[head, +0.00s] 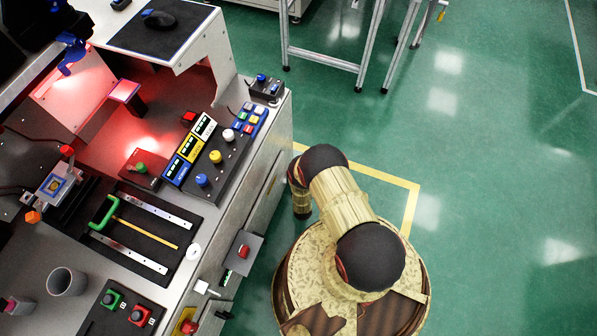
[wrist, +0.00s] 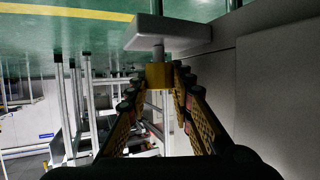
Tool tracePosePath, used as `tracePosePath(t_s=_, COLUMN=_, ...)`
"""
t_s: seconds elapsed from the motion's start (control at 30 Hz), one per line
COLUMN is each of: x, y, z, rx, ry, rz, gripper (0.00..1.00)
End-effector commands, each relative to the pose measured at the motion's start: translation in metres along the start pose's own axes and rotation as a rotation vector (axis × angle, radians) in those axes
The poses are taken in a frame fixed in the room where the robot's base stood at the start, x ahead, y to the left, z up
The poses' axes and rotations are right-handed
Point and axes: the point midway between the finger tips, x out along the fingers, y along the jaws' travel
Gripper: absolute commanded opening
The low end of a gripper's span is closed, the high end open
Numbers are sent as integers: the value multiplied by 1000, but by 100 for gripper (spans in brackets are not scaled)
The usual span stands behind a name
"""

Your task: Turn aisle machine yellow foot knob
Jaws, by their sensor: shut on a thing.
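The yellow foot knob (wrist: 157,80) shows in the wrist view, on a short metal stem below a pale foot plate (wrist: 172,37) in the picture. My gripper (wrist: 160,73) has its two fingers on either side of the knob and is shut on it. The knob's far side is hidden. In the head view the machine (head: 262,190) fills the left side, and my arm bends down beside its right flank. My gripper and the foot knob are hidden in that view.
The machine's wall (wrist: 275,85) stands close on the right in the wrist view. Metal frame legs (head: 322,58) stand on the green floor at the top of the head view. Yellow floor tape (head: 385,178) runs beside my arm. The floor on the right is clear.

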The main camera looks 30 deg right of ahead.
Motion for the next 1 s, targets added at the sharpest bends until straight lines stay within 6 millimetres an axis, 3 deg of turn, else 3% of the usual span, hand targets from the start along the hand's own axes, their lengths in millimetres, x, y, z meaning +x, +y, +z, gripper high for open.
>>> tracePosePath(t_s=0.4, x=0, y=-1, z=0, rx=65, ry=-1, rz=156, gripper=0)
tracePosePath(t_s=0.93, x=0, y=0, z=0, rx=73, ry=-1, rz=177, gripper=0)
tracePosePath(t_s=0.97, x=0, y=0, z=0, rx=73, ry=-1, rz=177, gripper=24)
tracePosePath(t_s=1.0, x=0, y=0, z=0, rx=73, ry=-1, rz=177, gripper=26)
